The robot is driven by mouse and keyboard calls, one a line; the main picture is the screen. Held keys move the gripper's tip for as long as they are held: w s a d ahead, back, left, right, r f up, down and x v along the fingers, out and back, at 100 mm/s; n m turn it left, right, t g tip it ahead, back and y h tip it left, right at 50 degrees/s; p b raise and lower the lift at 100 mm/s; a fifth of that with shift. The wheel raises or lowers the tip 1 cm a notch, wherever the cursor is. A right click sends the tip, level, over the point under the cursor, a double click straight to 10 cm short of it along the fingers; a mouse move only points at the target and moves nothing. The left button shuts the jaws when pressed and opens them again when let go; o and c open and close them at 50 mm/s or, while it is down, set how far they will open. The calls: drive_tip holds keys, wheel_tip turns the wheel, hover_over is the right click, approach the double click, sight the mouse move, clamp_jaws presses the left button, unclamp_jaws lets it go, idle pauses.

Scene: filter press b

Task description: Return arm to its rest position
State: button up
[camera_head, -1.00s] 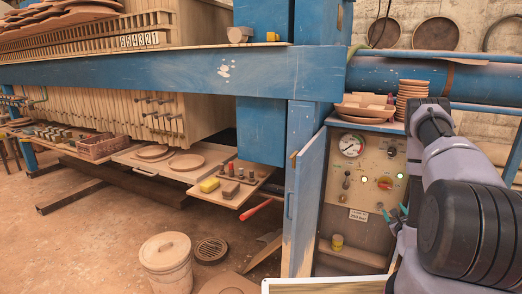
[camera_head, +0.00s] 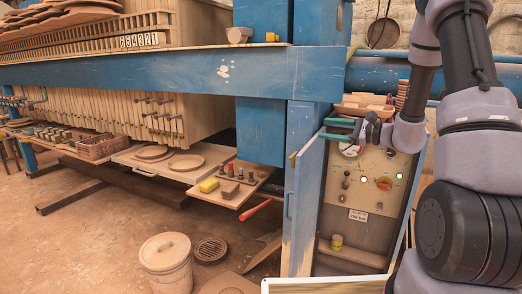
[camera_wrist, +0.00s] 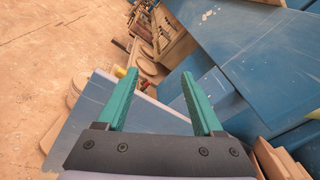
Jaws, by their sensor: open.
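My gripper (camera_head: 336,130) is raised in front of the top of the control panel (camera_head: 372,186), with its green fingers pointing left. It is open and empty, and in the wrist view my gripper (camera_wrist: 160,100) shows a clear gap between its two fingers. My arm is bent, with its links filling the right side of the head view. My wrist hides part of the gauge at the panel's top. Nothing is held.
The open blue cabinet door (camera_head: 303,205) stands left of the panel. A blue beam (camera_head: 180,72) crosses above. Terracotta dishes (camera_head: 365,104) sit on the cabinet top close behind my gripper. A lidded bucket (camera_head: 166,262) and a shelf (camera_head: 228,192) with small items stand left. The floor between is mostly clear.

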drive_tip(key=s+a+r+n+g+h, duration=0.2)
drive_tip(key=s+a+r+n+g, duration=0.15)
drive_tip(key=s, duration=0.45)
drive_tip(key=s+a+r+n+g+h, duration=0.1)
drive_tip(key=s+a+r+n+g, duration=0.3)
drive_tip(key=s, duration=0.5)
drive_tip(key=s+d+r+n+t+h, duration=0.5)
drive_tip(key=s+d+r+n+h, duration=0.1)
drive_tip(key=s+d+h, duration=0.3)
drive_tip(key=shift+s+d+r, duration=0.3)
drive_tip(key=shift+s+r, duration=0.2)
drive_tip(key=shift+s, duration=0.3)
